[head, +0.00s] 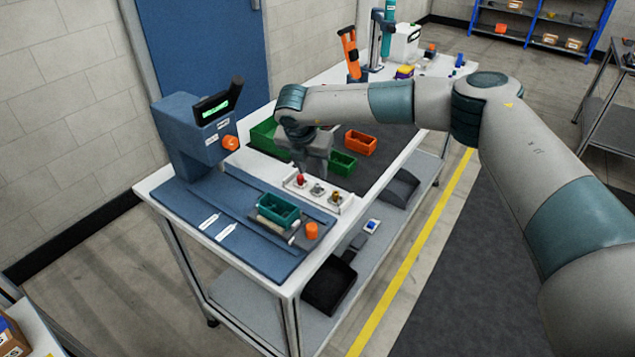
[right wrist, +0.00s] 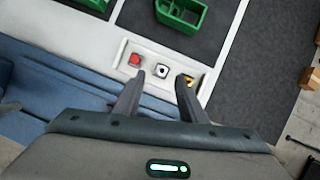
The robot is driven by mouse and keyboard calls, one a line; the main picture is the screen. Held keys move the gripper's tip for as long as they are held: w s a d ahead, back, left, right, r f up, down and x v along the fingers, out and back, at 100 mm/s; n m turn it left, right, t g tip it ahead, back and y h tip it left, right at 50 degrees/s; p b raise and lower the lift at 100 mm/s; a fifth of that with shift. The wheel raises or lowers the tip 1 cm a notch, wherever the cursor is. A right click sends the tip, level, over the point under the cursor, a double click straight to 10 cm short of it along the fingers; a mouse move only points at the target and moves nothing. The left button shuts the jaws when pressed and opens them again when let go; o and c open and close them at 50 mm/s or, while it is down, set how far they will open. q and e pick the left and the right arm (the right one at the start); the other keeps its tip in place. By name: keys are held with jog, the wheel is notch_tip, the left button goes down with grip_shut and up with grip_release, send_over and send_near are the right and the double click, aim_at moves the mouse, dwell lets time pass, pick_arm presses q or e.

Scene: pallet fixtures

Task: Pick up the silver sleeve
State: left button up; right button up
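The silver sleeve (head: 318,189) is the middle of three small parts on a white block (head: 345,206) on the bench. It also shows in the right wrist view (right wrist: 162,70), with a dark hole facing up. A red part (head: 300,180) sits to its left and a brass-yellow part (head: 336,196) to its right. My right gripper (head: 312,172) points down above the block. In the right wrist view its two fingers (right wrist: 161,78) are apart and empty, with the sleeve showing between the tips. My left gripper is not in view.
A teal bin (head: 278,208), an orange cylinder (head: 311,231) and a blue press with a display (head: 196,135) stand on the near bench. Green bins (head: 343,162) and an orange bin (head: 361,143) stand on the dark mat behind the block.

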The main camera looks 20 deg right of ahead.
aim_at(318, 184)
jog(key=shift+w+d+f, duration=0.15)
jog(key=shift+w+f, duration=0.05)
jog(key=shift+f, duration=0.5)
jog(key=shift+p+x, duration=0.8)
jog(key=shift+p, duration=0.4)
jog(key=shift+w+d+f+p, duration=0.1)
jog(key=shift+d+f+p, duration=0.15)
jog(key=shift+f, duration=0.25)
jog(key=shift+d+f+p, duration=0.15)
jog(key=shift+f+p, duration=0.2)
jog(key=shift+f, duration=0.15)
jog(key=shift+x, duration=0.75)
jog(key=shift+c, duration=0.4)
grip_shut()
